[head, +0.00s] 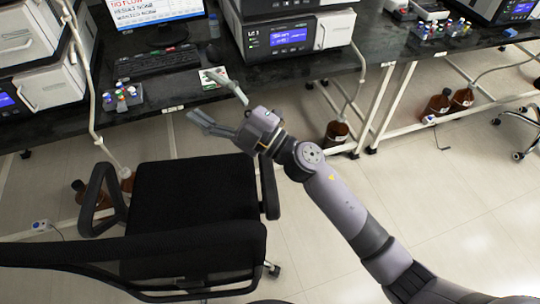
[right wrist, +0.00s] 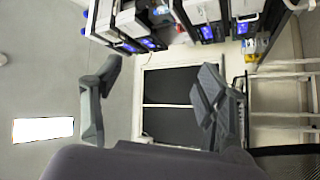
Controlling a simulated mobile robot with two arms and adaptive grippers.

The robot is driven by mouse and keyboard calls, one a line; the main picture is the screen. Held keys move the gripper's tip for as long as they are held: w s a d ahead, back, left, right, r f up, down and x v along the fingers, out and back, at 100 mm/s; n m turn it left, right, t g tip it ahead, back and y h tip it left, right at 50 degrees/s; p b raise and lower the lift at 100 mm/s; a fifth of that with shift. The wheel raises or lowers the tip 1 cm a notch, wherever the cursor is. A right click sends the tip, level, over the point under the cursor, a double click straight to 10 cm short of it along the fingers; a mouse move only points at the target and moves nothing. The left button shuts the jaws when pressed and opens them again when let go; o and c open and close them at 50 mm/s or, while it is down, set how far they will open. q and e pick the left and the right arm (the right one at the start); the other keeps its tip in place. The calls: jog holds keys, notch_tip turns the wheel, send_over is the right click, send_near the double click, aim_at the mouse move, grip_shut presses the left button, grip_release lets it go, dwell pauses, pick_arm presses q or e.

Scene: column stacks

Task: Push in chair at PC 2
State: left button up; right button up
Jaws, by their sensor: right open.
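A black office chair (head: 195,195) with two armrests stands at the lower left of the head view. Its seat front faces the desk, with floor visible between them, and its backrest (head: 170,255) is nearest me. A PC with a lit monitor (head: 155,12) and black keyboard (head: 155,62) is on the dark bench beyond the chair. I cannot read which PC number it is. My right gripper (head: 200,97) is open and empty, above the gap between chair and bench, apart from the chair. In the right wrist view its spread fingers (right wrist: 158,72) show nothing between them. My left gripper is out of view.
The dark bench (head: 215,85) carries white instruments (head: 290,38) and vial racks (head: 122,97). Brown bottles (head: 337,133) stand on the floor under it, near white bench legs (head: 390,105).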

jog(key=s+a+f+n+g, duration=0.1)
jog(key=s+a+n+g, duration=0.35)
jog(key=n+g, duration=0.25)
jog(key=n+g+h+b, duration=0.1)
jog(key=n+g+h, duration=0.35)
jog(key=h, duration=1.55)
send_over(270, 186)
notch_tip(270, 186, down, 16)
jog(key=n+t, duration=0.1)
jog(key=shift+n+t, duration=0.25)
notch_tip(270, 186, down, 17)
jog(key=shift+f, duration=0.15)
